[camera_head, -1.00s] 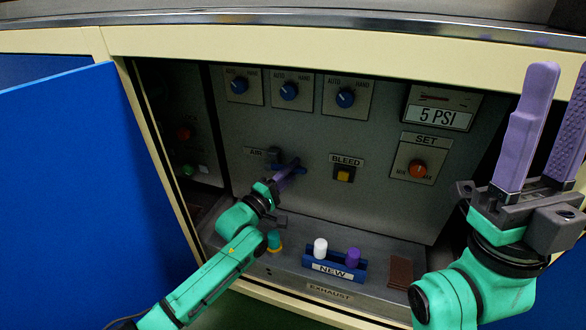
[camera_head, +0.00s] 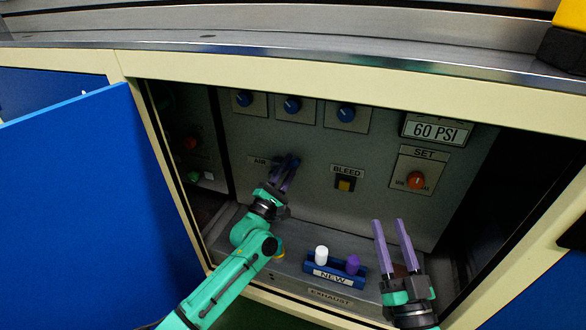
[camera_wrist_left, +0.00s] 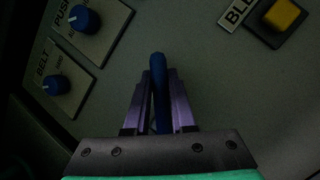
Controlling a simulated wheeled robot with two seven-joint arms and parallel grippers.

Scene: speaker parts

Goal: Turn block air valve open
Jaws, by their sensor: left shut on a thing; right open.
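The air valve's blue handle (camera_wrist_left: 158,90) stands between my left gripper's purple fingers in the left wrist view. My left gripper (camera_head: 285,165) is shut on this handle at the panel, just right of the AIR label (camera_head: 258,160); the fingers and wrist hide most of the valve in the head view. The pressure display (camera_head: 436,131) reads 60 PSI. My right gripper (camera_head: 389,222) is open and empty, its fingers pointing up in front of the cabinet's lower right.
The BLEED button (camera_head: 345,184) and orange SET knob (camera_head: 415,180) are right of the valve. Blue selector knobs (camera_head: 292,104) line the top. A blue NEW holder (camera_head: 333,276) carries a white and a purple piece below. The open blue door (camera_head: 80,200) stands at left.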

